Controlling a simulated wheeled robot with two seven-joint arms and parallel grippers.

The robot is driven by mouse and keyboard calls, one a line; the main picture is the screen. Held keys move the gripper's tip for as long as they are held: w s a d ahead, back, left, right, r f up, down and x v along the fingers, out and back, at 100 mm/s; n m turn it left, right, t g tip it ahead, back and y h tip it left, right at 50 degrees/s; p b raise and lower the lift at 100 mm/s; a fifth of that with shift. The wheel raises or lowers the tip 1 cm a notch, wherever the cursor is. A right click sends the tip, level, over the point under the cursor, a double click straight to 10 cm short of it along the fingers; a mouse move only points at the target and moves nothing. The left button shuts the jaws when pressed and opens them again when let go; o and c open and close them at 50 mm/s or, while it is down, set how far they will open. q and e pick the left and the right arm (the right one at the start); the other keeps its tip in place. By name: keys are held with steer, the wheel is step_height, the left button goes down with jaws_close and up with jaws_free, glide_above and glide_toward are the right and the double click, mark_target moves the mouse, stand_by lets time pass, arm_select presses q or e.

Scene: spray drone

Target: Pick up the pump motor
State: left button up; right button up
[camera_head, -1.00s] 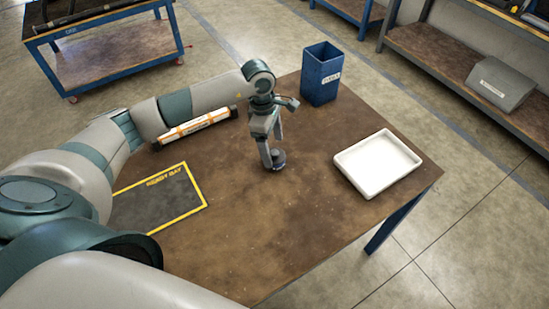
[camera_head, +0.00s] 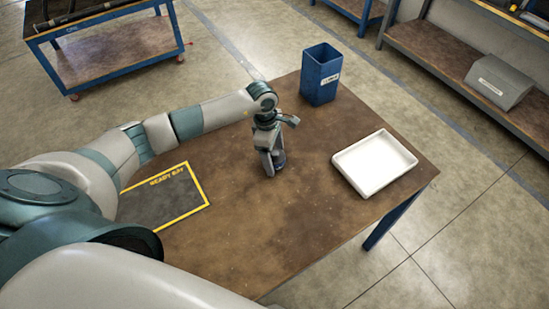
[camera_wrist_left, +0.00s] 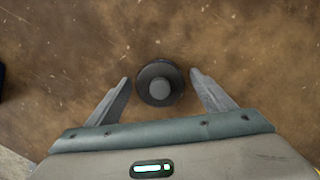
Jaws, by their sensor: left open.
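The pump motor, a small dark round part with a grey centre cap, stands on the brown table. In the left wrist view the pump motor (camera_wrist_left: 160,84) is seen from above, between the two finger tips, with a gap on each side. In the head view the pump motor (camera_head: 280,160) shows only in part, behind my fingers. My left gripper (camera_head: 272,168) is low over the table and open, pointing down. Its two fingers also show in the left wrist view (camera_wrist_left: 160,88). My right gripper is not in view.
A white tray (camera_head: 341,163) lies to the right on the table (camera_head: 265,235). A blue bin (camera_head: 318,82) stands at the back edge. A dark mat with a yellow border (camera_head: 160,200) lies to the left. The table front is clear.

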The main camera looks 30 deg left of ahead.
arm_select(q)
steer(key=c, duration=1.6)
steer(key=shift+o, duration=0.2)
steer(key=shift+r, duration=0.15)
